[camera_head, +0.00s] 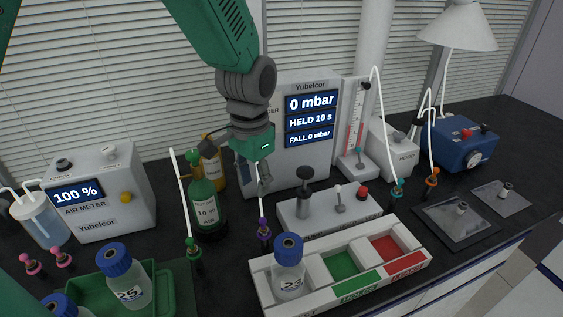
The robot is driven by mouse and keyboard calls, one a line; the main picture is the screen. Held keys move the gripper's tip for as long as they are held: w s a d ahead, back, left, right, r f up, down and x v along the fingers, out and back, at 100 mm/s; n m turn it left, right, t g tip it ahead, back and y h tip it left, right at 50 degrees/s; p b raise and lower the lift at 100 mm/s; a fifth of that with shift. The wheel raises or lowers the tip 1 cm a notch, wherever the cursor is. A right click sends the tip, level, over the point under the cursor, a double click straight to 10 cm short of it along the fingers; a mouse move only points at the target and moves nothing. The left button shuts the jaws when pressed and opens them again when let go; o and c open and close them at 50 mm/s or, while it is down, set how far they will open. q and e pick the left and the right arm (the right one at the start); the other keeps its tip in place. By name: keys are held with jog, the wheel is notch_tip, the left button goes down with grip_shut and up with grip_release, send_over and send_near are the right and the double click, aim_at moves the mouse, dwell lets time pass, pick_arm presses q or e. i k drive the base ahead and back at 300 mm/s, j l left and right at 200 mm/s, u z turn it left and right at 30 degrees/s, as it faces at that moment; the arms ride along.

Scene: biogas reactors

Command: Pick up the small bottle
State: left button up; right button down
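A small clear bottle with a blue cap, marked 23 (288,279), stands in the left compartment of a white tray (262,282). Another blue-capped bottle, marked 25 (129,288), stands tilted in view in a green crate (176,290) at the lower left. Part of a third blue cap (58,306) shows at the bottom edge. My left gripper (237,164) hangs from above with its fingers spread, empty, above and behind the tray, near a green bottle (207,208). It touches no blue-capped bottle that I can see. My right gripper is not in view.
A yellow bottle (214,172) stands behind the green one. The air meter (108,212) is at left, the pressure box (312,160) behind the tray. Thin tubes with coloured ends (264,232) rise around the tray. A blue pump (459,143) and dark pads (456,225) are at right.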

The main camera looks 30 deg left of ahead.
aim_at(287, 283)
jog(key=k, duration=1)
